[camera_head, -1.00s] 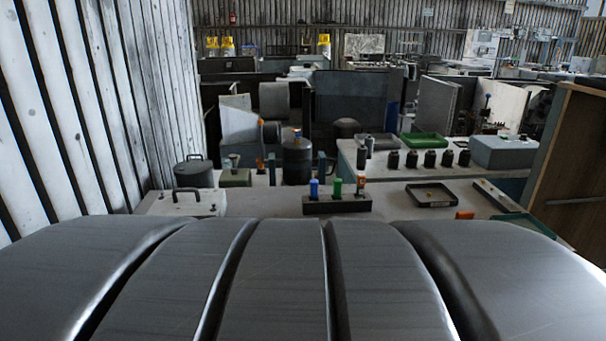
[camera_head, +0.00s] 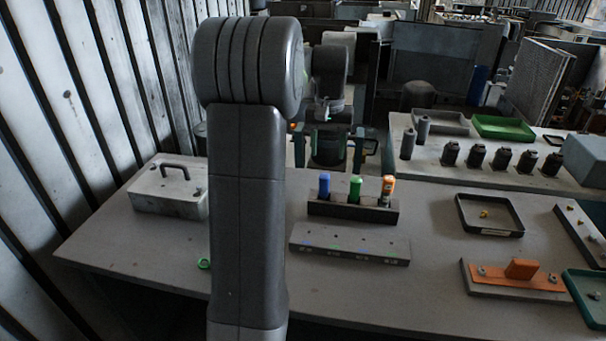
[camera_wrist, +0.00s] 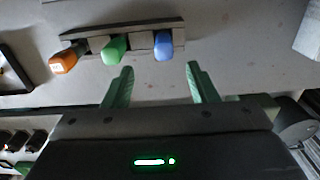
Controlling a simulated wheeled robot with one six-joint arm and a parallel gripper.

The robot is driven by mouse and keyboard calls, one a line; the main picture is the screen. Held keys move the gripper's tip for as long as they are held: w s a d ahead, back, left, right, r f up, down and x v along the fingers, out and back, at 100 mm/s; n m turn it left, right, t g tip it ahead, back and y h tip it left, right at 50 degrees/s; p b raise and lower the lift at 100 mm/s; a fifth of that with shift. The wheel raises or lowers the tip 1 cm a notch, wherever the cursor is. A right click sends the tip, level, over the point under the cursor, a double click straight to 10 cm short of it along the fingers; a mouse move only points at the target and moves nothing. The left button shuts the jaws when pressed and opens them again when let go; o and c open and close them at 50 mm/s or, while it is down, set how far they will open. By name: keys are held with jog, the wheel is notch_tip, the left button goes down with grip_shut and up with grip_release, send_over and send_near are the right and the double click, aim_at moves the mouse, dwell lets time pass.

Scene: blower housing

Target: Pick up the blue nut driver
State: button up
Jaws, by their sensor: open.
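The blue nut driver (camera_head: 324,187) stands upright in a dark rack (camera_head: 345,212), at the left end in the head view. A green-handled driver (camera_head: 355,188) and an orange-handled driver (camera_head: 388,189) stand beside it. In the wrist view the blue handle (camera_wrist: 163,45) is at the right end of the row, just ahead of the gap between my fingers. My gripper (camera_wrist: 158,74) is open and empty, apart from the handle. In the head view my arm's end is over the far side of the rack, and its fingers are hard to make out.
A grey labelled block (camera_head: 350,245) lies in front of the rack. A lidded box with a handle (camera_head: 168,190) is at left, a dark tray (camera_head: 490,214) and an orange-topped fixture (camera_head: 515,279) at right. Several black cylinders stand on the bench behind.

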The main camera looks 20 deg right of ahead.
aim_at(324, 187)
jog(key=shift+w+d, duration=0.25)
jog(key=shift+w, duration=0.2)
jog(key=shift+f, duration=0.35)
notch_tip(324, 187, down, 8)
jog(key=shift+a+r, duration=0.1)
jog(key=shift+r, duration=0.15)
jog(key=shift+a+f+p, duration=0.15)
jog(key=shift+f+p, duration=0.3)
jog(key=shift+f, duration=2.2)
grip_shut()
jog(key=shift+r+b, duration=0.35)
jog(key=shift+r, duration=4.7)
